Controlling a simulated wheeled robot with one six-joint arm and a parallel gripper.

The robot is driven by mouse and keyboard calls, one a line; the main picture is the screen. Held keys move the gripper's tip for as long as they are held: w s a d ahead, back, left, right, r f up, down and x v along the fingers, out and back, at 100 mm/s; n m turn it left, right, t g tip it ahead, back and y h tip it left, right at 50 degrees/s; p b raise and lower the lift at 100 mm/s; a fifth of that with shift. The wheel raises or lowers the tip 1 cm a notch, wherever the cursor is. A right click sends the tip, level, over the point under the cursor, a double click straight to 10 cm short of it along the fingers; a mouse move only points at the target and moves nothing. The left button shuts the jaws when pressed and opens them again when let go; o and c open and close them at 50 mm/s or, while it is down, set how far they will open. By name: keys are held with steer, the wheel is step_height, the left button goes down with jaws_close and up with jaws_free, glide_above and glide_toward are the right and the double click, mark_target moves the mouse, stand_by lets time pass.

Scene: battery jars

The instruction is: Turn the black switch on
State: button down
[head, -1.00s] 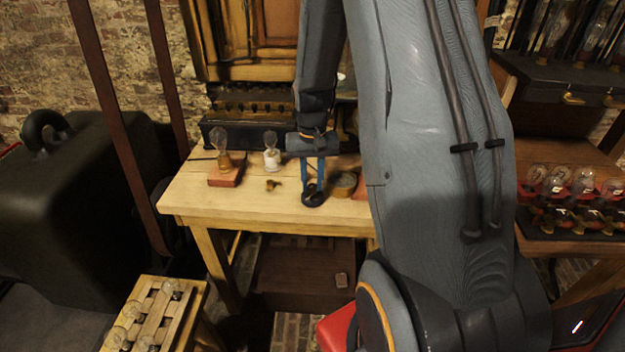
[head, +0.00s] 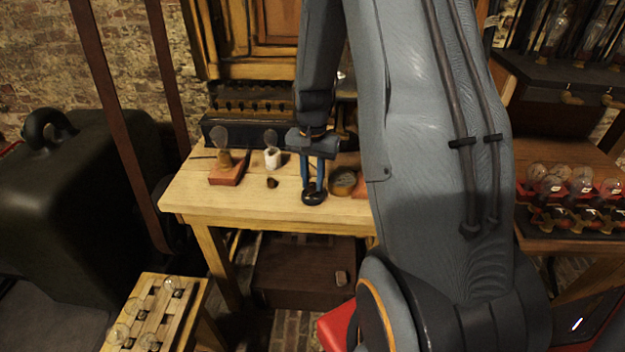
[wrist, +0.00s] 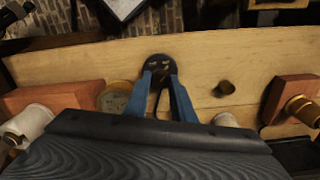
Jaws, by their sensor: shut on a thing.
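The black switch (head: 313,198) is a small round black piece on the pale wooden table, near its front edge. In the wrist view its dark disc (wrist: 157,62) shows just past the fingertips. My gripper (head: 313,188) points down onto it, with its two blue fingers around the switch's top part. In the wrist view my gripper (wrist: 160,80) has its fingertips at the near side of the disc, shut on the switch. The gripped part is mostly hidden, so the lever's position cannot be told.
The table (head: 240,205) also holds a small dark knob (head: 272,183), a round brass-coloured piece (head: 343,181) close right of the switch, a bulb on a red block (head: 226,176) and a white-based bulb (head: 272,159). A bulb rack (head: 575,190) stands at right.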

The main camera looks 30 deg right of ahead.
mark_target(313, 183)
steer(key=shift+w+d, duration=0.1)
steer(key=shift+w, duration=0.05)
steer(key=c, duration=1.5)
jaws_free()
steer(key=shift+r+b, duration=0.8)
steer(key=shift+r, duration=3.1)
